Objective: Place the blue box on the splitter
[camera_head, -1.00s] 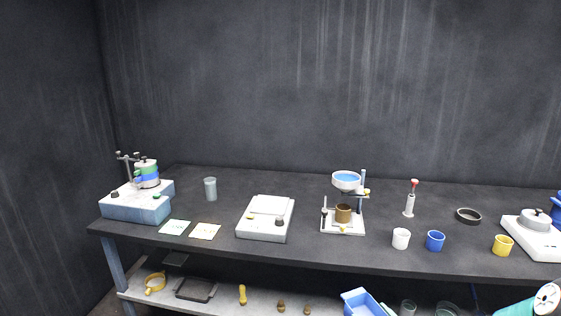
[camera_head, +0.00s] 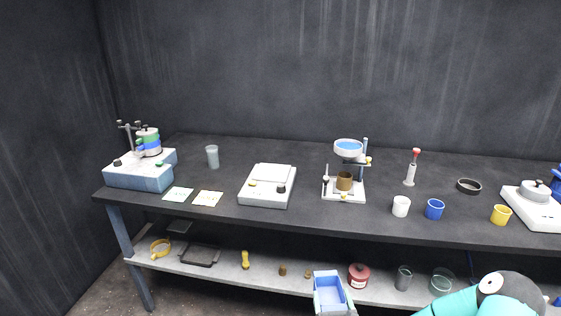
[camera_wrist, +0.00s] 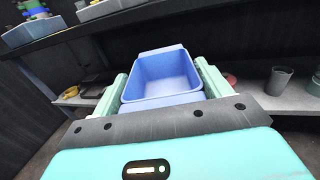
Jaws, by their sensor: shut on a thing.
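The blue box (camera_head: 330,288) is an open-topped tub at the bottom middle of the head view, in front of the lower shelf. It fills the middle of the wrist view (camera_wrist: 165,72), roughly upright, and its inside looks empty. My gripper (camera_wrist: 165,98) is shut on it, with a pale green finger along each side. I cannot tell for sure which device is the splitter. A stand with a blue-lined bowl (camera_head: 347,148) over a brown cup is at the table's middle right.
The dark table (camera_head: 230,218) holds a sieve shaker (camera_head: 142,170), a flat white device (camera_head: 268,186), small cups and a scale (camera_head: 535,208). The lower shelf (camera_head: 220,265) holds a red jar (camera_head: 358,275), glass beakers and small tools. Its front edge is close to the box.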

